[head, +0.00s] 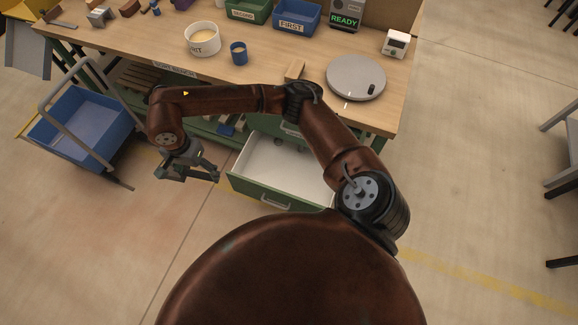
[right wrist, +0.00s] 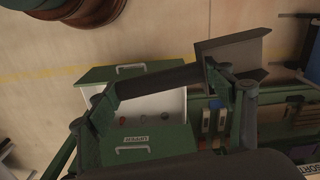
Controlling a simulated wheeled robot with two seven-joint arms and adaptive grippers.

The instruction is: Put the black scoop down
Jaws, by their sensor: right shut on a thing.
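The black scoop (right wrist: 236,52) shows in the right wrist view, with its dark handle (right wrist: 160,80) running left across the picture between my fingers. My right gripper (head: 214,174) is shut on the scoop, in the air left of the open drawer in the head view. In the head view the scoop cannot be told apart from the dark gripper. My left gripper is not in view.
A green drawer with a white inside (head: 280,165) stands open under the wooden bench (head: 280,60). On the bench are a white tub (head: 202,40), a blue cup (head: 239,54), a grey round plate (head: 356,77) and bins. A cart with a blue tub (head: 85,122) stands left.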

